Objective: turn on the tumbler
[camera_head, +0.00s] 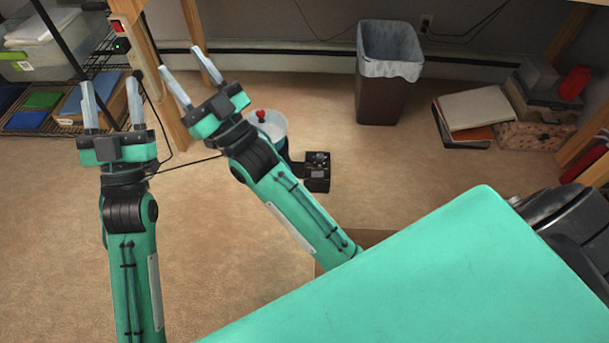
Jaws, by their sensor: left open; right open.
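I cannot make out for certain any thing as the tumbler. A small black box (318,171) with fittings on its top sits on the floor past my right forearm. A dark strip with a red spot and a green light (120,36) is on the wooden post at the upper left. My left gripper (109,88) is open and empty, its fingers pointing up the picture. Neither gripper appears to hold anything.
A white-topped bucket (268,122) with a red knob is partly behind my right arm. A lined bin (383,95) stands by the back wall. A shelf rack (60,70) is at the left; papers and boxes (476,112) lie at the right. The middle floor is mostly bare.

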